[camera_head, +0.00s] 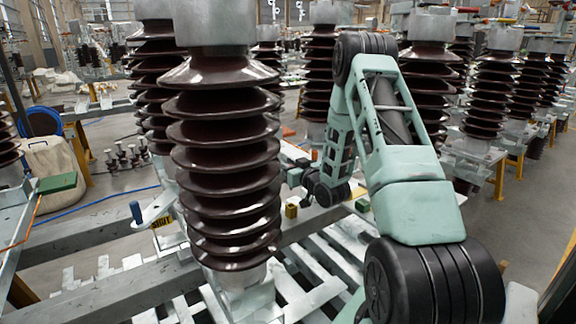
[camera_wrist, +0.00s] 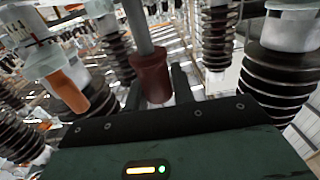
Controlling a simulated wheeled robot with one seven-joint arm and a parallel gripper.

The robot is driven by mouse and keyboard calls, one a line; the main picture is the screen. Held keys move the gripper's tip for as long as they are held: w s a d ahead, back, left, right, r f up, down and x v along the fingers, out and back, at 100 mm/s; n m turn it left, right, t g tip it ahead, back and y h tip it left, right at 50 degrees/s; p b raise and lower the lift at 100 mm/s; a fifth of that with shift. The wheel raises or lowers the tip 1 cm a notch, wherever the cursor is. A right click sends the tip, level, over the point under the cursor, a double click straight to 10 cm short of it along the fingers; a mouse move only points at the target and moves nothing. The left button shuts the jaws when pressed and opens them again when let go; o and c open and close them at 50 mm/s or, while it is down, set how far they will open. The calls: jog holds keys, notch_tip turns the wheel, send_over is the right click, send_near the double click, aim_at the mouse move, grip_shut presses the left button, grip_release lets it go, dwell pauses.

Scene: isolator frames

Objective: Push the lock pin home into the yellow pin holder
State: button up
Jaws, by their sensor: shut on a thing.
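In the wrist view, my gripper (camera_wrist: 157,82) has its two dark fingers on either side of a red-brown cylindrical grip (camera_wrist: 150,72), shut on it. A grey rod (camera_wrist: 138,28) runs on from this grip toward the top of the picture. I take this for the lock pin; its far end is out of view. In the head view, a small yellow block (camera_head: 291,210), probably the pin holder, stands on the frame just below my wrist. My fingers and the held grip are largely hidden there behind the big insulator. I cannot tell how the pin sits relative to the holder.
A large brown ribbed insulator (camera_head: 225,150) stands close left of my arm. A blue-handled part (camera_head: 137,212) is on the grey beam at left. An orange handle (camera_wrist: 68,92) hangs left of my fingers in the wrist view. More insulators stand behind and right.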

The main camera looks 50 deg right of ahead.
jog(key=shift+f+b, duration=1.95)
jog(key=shift+f, duration=0.55)
jog(key=shift+f+b, duration=2.6)
jog(key=shift+b, duration=0.2)
jog(key=o, duration=1.1)
jog(key=shift+s, duration=0.1)
jog(key=p+v, duration=0.1)
jog(key=v, duration=1.6)
jog(key=shift+s, duration=0.15)
